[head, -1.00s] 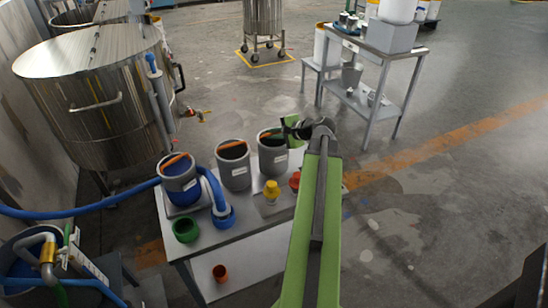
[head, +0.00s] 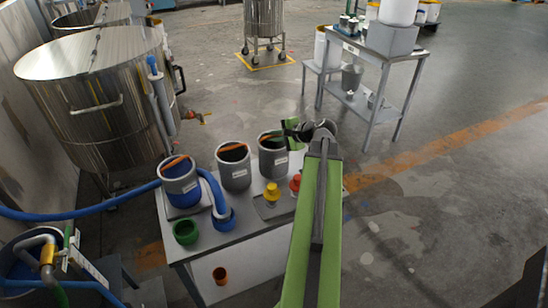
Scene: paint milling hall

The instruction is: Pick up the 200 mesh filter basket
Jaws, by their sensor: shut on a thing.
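The labels are too small to read, so I cannot tell which is 200 mesh. My gripper (head: 291,134) reaches in from the right at the right basket's rim and is shut on that basket. My wrist and arm hide part of the grip. I cannot tell whether the basket is clear of the tabletop.
A blue hose (head: 216,195) curves beside the left basket. A green cup (head: 186,232), a yellow knob (head: 271,192) and a red knob (head: 295,184) are on the table. A large steel vat (head: 97,100) stands behind left, a trolley (head: 385,62) behind right. Floor at right is clear.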

